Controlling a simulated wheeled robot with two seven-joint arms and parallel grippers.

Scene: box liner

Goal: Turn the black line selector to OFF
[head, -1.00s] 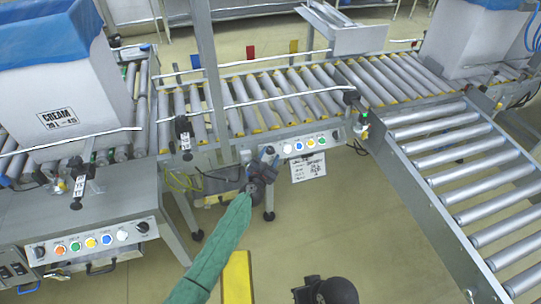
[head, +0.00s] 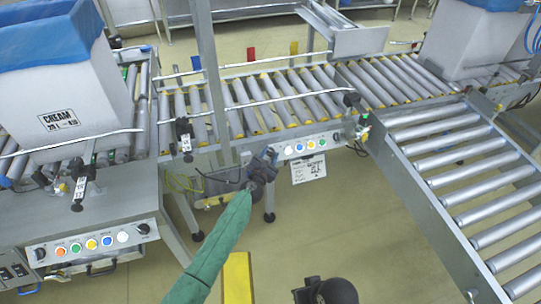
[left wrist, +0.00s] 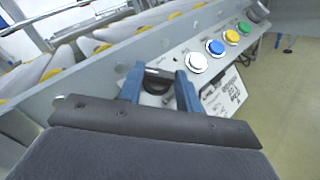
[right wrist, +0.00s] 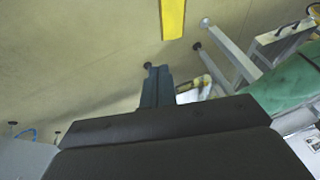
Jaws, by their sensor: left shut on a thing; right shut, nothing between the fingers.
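The black line selector (left wrist: 156,84) is a dark knob at the left end of a grey button panel in the left wrist view. My left gripper (left wrist: 158,88) has its two blue fingers on either side of it and is shut on it. In the head view this gripper (head: 268,156) hides the selector at the panel's left end. Its pointing direction and any OFF marking cannot be read. My right gripper (right wrist: 158,82) is shut and empty, with its fingers together over the floor in the right wrist view.
White (left wrist: 196,63), blue (left wrist: 215,47), yellow (left wrist: 232,36) and green (left wrist: 245,28) buttons sit beside the selector. A printed sheet (head: 309,168) hangs below the panel (head: 279,152). Roller conveyors (head: 262,104) run behind and to the right (head: 460,160). Another button panel (head: 75,247) is at left.

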